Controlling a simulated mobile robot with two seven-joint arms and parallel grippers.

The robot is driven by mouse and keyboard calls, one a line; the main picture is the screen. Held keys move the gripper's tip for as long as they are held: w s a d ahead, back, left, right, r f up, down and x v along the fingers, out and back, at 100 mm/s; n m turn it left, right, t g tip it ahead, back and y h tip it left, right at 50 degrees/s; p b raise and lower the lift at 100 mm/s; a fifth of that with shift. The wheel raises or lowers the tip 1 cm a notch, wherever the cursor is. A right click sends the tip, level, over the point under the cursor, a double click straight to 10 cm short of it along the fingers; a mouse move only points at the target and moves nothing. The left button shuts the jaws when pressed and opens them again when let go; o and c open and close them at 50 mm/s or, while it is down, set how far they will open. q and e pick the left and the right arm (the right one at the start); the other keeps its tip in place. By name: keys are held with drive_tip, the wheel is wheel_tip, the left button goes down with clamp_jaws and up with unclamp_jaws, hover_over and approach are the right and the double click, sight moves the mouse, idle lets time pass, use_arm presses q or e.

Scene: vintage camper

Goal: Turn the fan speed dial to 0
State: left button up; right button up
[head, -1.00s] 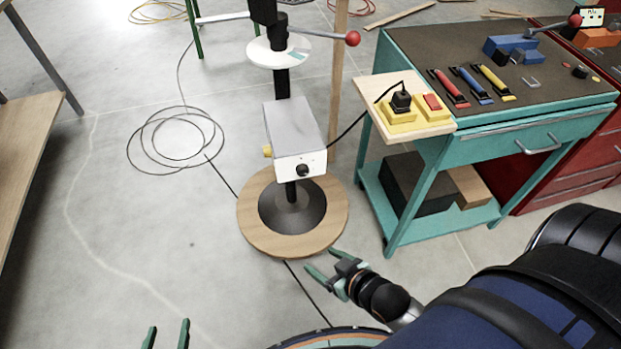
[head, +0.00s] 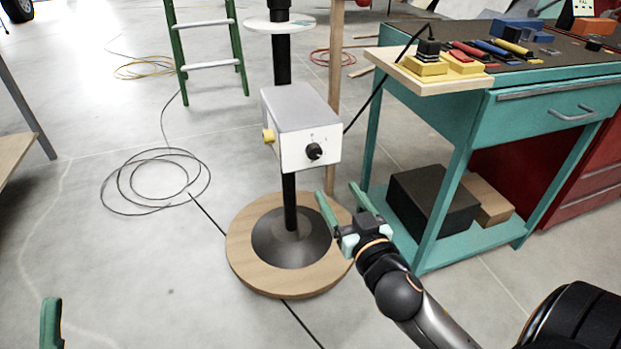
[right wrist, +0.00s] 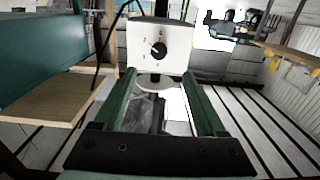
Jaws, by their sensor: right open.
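The fan speed dial (head: 314,151) is a small black knob on the white front of a box with a grey top (head: 298,108), mounted on a black post. Faint marks surround the dial. It also shows in the right wrist view (right wrist: 158,50), ahead of and above the fingertips. A yellow knob (head: 268,136) sits on the box's left side. My right gripper (head: 340,201) is open and empty, with green fingers, below and right of the dial and apart from it. One green finger of my left gripper (head: 50,325) shows at the lower left edge.
The post stands on a round wooden base (head: 250,268). A teal workbench (head: 470,150) with tools stands to the right, its wooden side shelf (head: 400,72) holding a yellow switch box. A black cable coil (head: 150,190) lies on the floor at left. The floor in front is open.

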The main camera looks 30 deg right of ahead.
sight(316, 155)
drive_tip(key=b+x, duration=0.1)
drive_tip(key=x, duration=1.1)
drive_tip(key=shift+w+d+r+b, duration=0.15)
drive_tip(key=shift+w+b, duration=0.05)
drive_tip(key=shift+b, duration=0.15)
clamp_jaws()
